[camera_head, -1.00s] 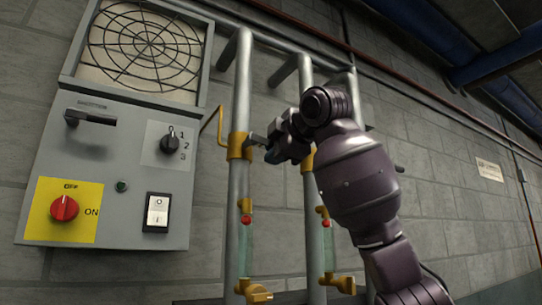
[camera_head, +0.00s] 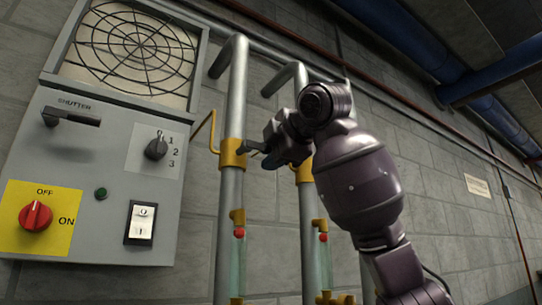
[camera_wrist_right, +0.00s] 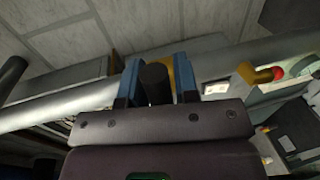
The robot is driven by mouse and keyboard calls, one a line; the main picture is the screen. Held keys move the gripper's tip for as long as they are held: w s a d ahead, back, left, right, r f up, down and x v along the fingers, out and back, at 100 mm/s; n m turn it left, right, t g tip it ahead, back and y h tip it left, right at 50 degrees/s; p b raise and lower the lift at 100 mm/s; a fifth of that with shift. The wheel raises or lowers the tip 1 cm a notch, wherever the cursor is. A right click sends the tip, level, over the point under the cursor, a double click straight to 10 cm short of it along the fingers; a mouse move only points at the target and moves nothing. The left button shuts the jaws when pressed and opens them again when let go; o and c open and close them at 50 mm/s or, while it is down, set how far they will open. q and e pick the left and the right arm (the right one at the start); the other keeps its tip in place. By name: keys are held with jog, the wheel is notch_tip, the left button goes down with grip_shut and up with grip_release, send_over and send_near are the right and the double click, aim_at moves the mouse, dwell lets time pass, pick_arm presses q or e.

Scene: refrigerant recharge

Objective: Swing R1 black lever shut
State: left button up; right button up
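My right gripper (camera_head: 270,157) is at the yellow fitting (camera_head: 232,153) on the left grey pipe. A dark bar reaches from this fitting towards it. In the right wrist view, a black lever end (camera_wrist_right: 156,84) stands between the two blue fingers of my right gripper (camera_wrist_right: 158,82). Gaps beside the lever are too small to tell whether the fingers press on it. The lever's root is hidden, and no R1 label can be read. My left gripper is not in view.
A grey panel (camera_head: 110,190) on the left carries a black shutter handle (camera_head: 71,116), a black dial (camera_head: 156,149), a red knob (camera_head: 36,216) and a white rocker switch (camera_head: 141,222). A second pipe (camera_head: 307,240) stands just right of the left one. Brick wall lies behind.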

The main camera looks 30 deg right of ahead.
jog(key=shift+o, duration=1.2)
jog(key=shift+s, duration=0.1)
jog(key=shift+s+r, duration=0.1)
jog(key=shift+s, duration=0.25)
pick_arm(q)
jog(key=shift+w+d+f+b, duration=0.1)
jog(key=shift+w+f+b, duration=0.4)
jog(key=shift+b, duration=0.55)
pick_arm(e)
jog(key=v, duration=1)
